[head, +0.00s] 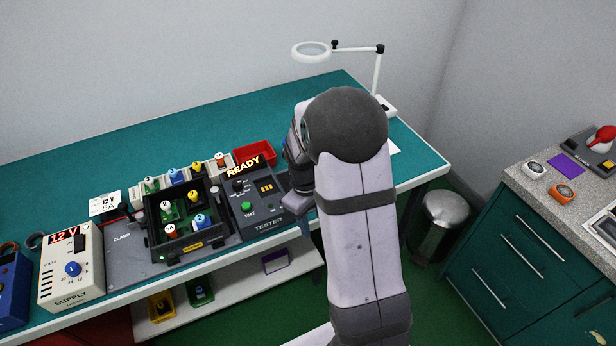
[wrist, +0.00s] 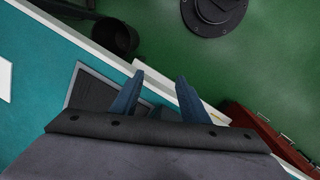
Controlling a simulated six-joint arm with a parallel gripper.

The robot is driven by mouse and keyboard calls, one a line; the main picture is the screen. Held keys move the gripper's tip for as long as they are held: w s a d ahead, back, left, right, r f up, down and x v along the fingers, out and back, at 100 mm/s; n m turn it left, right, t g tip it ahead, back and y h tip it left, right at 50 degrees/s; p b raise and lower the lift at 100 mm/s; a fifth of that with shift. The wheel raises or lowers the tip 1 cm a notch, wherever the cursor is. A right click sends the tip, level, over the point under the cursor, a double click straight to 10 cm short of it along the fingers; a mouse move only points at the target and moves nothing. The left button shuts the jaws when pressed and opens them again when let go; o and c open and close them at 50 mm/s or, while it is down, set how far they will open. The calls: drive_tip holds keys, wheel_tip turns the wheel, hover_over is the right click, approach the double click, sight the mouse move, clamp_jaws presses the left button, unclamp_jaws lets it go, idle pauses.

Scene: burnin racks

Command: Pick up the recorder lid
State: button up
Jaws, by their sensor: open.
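My gripper (wrist: 160,76) is open in the wrist view, with its two blue fingers apart and nothing between them. A dark grey panel with a lighter edge (wrist: 92,90) lies on the teal bench, left of and partly behind the left finger. I cannot tell whether it is the recorder lid. No other recorder or lid is clearly visible. In the head view my arm covers the right part of the bench, and my fingers are mostly hidden there.
The tester (head: 266,222) stands just left of my arm, with a red bin (head: 255,151) behind it. A rack holding coloured pieces (head: 203,246) and the supply (head: 72,274) are further left. A magnifier lamp (head: 312,52) stands at the back.

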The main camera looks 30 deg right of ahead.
drive_tip(key=w+d+r+n, duration=0.1)
drive_tip(key=w+n, duration=0.1)
drive_tip(key=w+r+n+t, duration=0.1)
drive_tip(key=w+n, duration=0.2)
drive_tip(key=w+d+r+n+t+h, duration=0.1)
drive_tip(key=w+n, duration=0.1)
drive_tip(key=w, duration=0.1)
drive_tip(key=shift+w+d+r+n, duration=0.15)
drive_tip(key=shift+w+d+n, duration=0.05)
drive_tip(key=shift+d+n, duration=0.15)
drive_tip(key=w+r+n, duration=0.1)
drive_tip(key=n, duration=0.4)
drive_tip(key=w+d+r+n+t, duration=0.1)
drive_tip(key=w+n, duration=0.1)
drive_tip(key=n, duration=0.3)
drive_tip(key=w+r+n, duration=0.1)
drive_tip(key=n, duration=0.5)
drive_tip(key=shift+w+d+t+h, duration=0.2)
drive_tip(key=shift+t+h, duration=0.1)
drive_tip(key=shift+t, duration=0.1)
drive_tip(key=shift+f, duration=0.15)
drive_tip(key=shift+p+x, duration=1.05)
drive_tip(key=shift+x, duration=2.55)
drive_tip(key=shift+w, duration=0.1)
drive_tip(key=shift+c, duration=0.2)
clamp_jaws()
